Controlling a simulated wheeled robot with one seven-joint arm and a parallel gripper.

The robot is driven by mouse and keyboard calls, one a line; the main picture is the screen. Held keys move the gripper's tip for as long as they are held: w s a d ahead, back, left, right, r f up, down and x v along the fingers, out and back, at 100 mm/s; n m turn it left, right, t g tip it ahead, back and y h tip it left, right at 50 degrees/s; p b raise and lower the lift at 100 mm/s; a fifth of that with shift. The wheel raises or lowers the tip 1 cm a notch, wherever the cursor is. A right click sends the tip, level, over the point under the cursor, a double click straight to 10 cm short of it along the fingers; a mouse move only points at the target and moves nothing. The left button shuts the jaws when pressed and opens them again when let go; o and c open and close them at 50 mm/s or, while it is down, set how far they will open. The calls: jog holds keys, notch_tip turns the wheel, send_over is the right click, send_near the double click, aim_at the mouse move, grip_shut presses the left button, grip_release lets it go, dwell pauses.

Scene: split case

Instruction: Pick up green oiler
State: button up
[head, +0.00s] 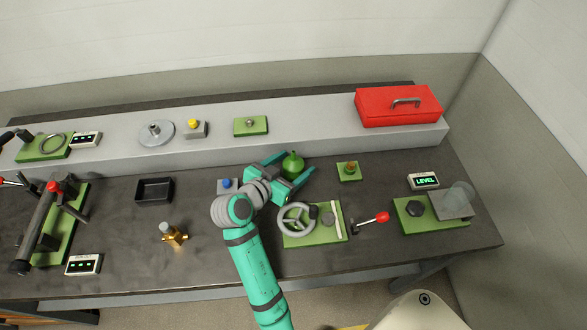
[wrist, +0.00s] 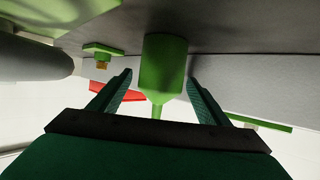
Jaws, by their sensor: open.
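The green oiler (head: 292,165) stands on the dark bench, just in front of the grey raised ledge. It has a rounded body and a narrow top. My gripper (head: 289,174) is open, with one finger on each side of the oiler in the head view. In the wrist view the oiler (wrist: 163,65) appears upside down between the two fingers (wrist: 160,88), with a visible gap on both sides. I cannot tell from the head view whether either finger touches it.
A green plate with a grey handwheel (head: 297,219) lies close in front of my gripper. A small green block (head: 349,171) is to the right, and a blue-button box (head: 227,185) to the left. A red toolbox (head: 398,106) sits on the grey ledge (head: 310,131) behind.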

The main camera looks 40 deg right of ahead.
jog(key=shift+w+d, duration=0.1)
jog(key=shift+w, duration=0.05)
jog(key=c, duration=1.3)
jog(key=shift+r, duration=0.15)
